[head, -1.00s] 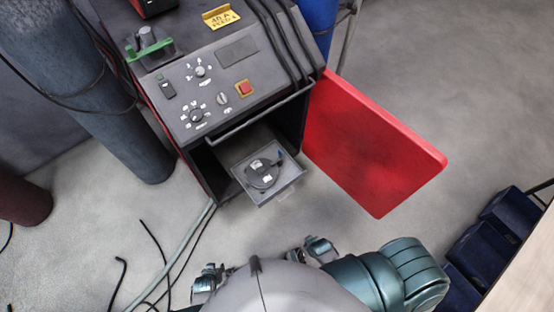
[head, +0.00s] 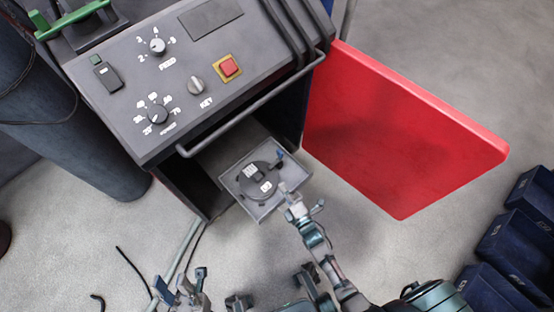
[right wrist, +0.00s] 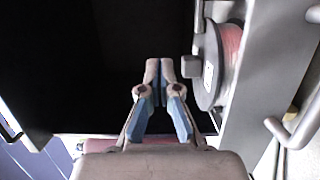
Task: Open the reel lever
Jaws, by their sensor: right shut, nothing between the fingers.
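The reel (head: 260,181) is a dark round disc with pale labels, lying in a grey open tray (head: 243,206) that juts from the machine's lower bay. A small blue piece (head: 280,154) stands at the tray's far right edge; I cannot tell if it is the lever. My right gripper (head: 288,190) is shut and empty at the tray's right near corner. The right wrist view shows its closed fingertips (right wrist: 160,68) left of the reel (right wrist: 212,65) and its grey block (right wrist: 187,70), apart from both. My left gripper (head: 180,282) is low at left, fingers apart and empty.
The machine's control panel (head: 185,75) and a grey bar handle (head: 250,108) overhang the bay. A red door (head: 400,130) stands open at right. A gas cylinder (head: 75,150) stands left. Dark blue bins (head: 510,240) sit at far right; cables cross the floor.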

